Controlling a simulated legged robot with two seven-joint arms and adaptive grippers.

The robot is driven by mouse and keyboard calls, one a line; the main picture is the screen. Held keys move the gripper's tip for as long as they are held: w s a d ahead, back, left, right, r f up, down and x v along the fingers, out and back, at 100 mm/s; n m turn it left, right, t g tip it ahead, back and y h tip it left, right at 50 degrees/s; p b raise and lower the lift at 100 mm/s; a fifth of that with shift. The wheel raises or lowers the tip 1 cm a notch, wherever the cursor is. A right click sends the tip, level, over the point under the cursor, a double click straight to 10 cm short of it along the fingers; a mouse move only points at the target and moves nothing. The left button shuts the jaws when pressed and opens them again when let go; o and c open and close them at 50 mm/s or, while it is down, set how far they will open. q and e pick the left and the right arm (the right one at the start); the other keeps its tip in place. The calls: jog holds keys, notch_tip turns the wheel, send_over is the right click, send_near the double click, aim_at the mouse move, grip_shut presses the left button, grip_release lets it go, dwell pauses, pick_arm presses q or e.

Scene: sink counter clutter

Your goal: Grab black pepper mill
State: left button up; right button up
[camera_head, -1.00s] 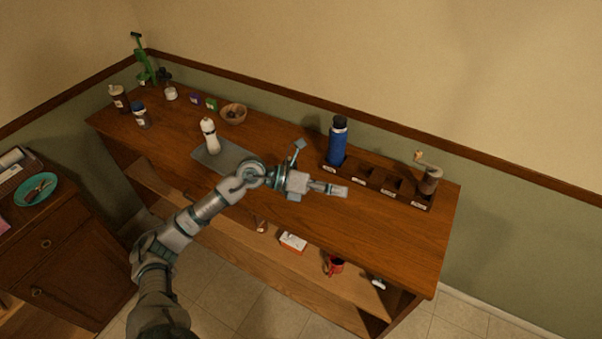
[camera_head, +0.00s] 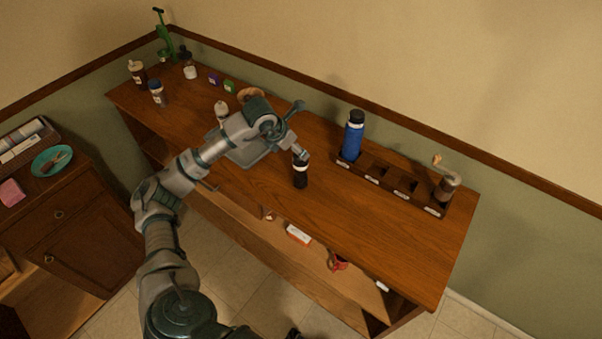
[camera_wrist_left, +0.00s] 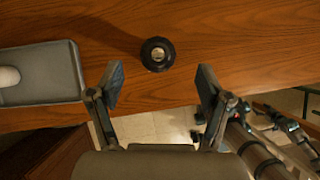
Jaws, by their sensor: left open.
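The black pepper mill (camera_head: 300,178) stands upright on the wooden counter, dark with a pale band near its top, just in front of my left gripper. In the left wrist view its round black top with a pale centre (camera_wrist_left: 158,53) is seen from above. My left gripper (camera_head: 299,129) is above the counter at the end of the arm from the left. In the wrist view its two fingers (camera_wrist_left: 161,85) are spread wide with nothing between them, and the mill lies beyond the fingertips, roughly centred. My right gripper is not in view.
A dark rack (camera_head: 404,186) holds a blue bottle (camera_head: 353,138) and a crank grinder (camera_head: 446,187). The counter's right front is clear.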

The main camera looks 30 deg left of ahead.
aim_at(300, 173)
pick_arm(q)
jog(key=shift+x, duration=0.85)
jog(key=x, duration=0.4)
jog(key=shift+s+a+f, duration=0.1)
jog(key=shift+s+a, duration=0.15)
jog(key=shift+a, duration=0.1)
jog(key=shift+w+f, duration=0.25)
jog(key=shift+f, duration=0.15)
jog(key=shift+d+r, duration=0.1)
jog(key=shift+d, duration=0.05)
jog(key=shift+c, duration=1)
grip_shut()
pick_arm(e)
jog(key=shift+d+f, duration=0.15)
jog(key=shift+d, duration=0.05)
